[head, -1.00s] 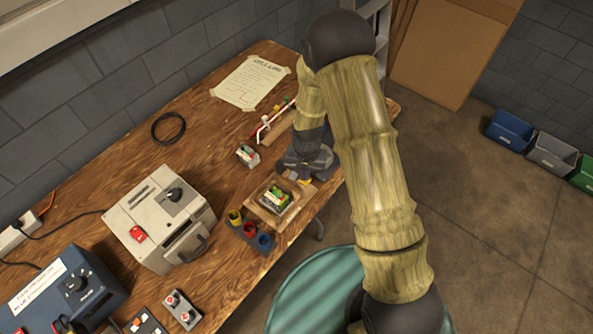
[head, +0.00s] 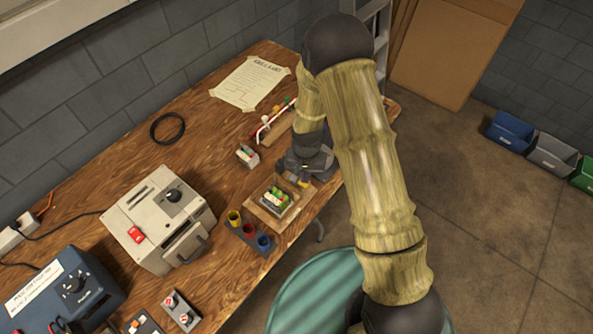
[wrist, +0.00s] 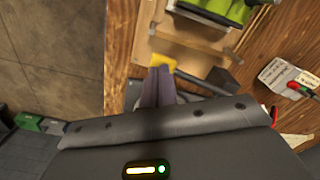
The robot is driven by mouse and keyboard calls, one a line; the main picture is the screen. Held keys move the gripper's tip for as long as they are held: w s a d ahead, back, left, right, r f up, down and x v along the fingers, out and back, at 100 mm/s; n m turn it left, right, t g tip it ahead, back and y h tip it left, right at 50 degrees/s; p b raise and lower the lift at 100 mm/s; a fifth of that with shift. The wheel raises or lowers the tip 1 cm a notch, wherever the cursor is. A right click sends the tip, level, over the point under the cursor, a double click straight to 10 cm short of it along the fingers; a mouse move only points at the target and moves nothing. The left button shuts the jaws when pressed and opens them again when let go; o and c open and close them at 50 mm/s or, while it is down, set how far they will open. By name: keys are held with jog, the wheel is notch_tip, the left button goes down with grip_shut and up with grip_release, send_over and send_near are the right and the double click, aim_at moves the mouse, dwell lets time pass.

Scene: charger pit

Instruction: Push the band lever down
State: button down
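The band lever appears to be the dark bar (wrist: 198,76) with a yellow end (wrist: 163,62), beside the wooden battery tray (wrist: 190,48) in the wrist view. In the head view its yellow end (head: 303,183) shows at the tray's back right corner. My gripper (wrist: 157,70) has its two fingers together, with the tips at the yellow end; I cannot tell whether they touch it. In the head view my gripper is mostly hidden by my wrist. Green-topped cells (head: 275,200) sit in a holder on the tray.
A small white box (head: 248,156) stands behind the tray. A row of coloured cups (head: 249,231) stands at the tray's front left. A grey-white machine (head: 160,220) is farther left. The table edge is close on the right, with floor beyond.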

jog(key=shift+f, duration=0.3)
jog(key=shift+r, duration=0.15)
notch_tip(320, 180, up, 7)
jog(key=p, duration=0.5)
jog(key=shift+r, duration=0.2)
dwell(0.6)
dwell(0.4)
jog(key=s+d+r+t, duration=0.1)
jog(key=s+d+r, duration=0.5)
jog(key=r, duration=0.5)
jog(key=s+d+r+n+t, duration=0.1)
jog(key=s+d+r, duration=0.5)
jog(key=r, duration=0.5)
jog(key=shift+s+d+n+t, duration=0.25)
jog(key=shift+d+n+t, duration=0.05)
jog(key=shift+d, duration=0.5)
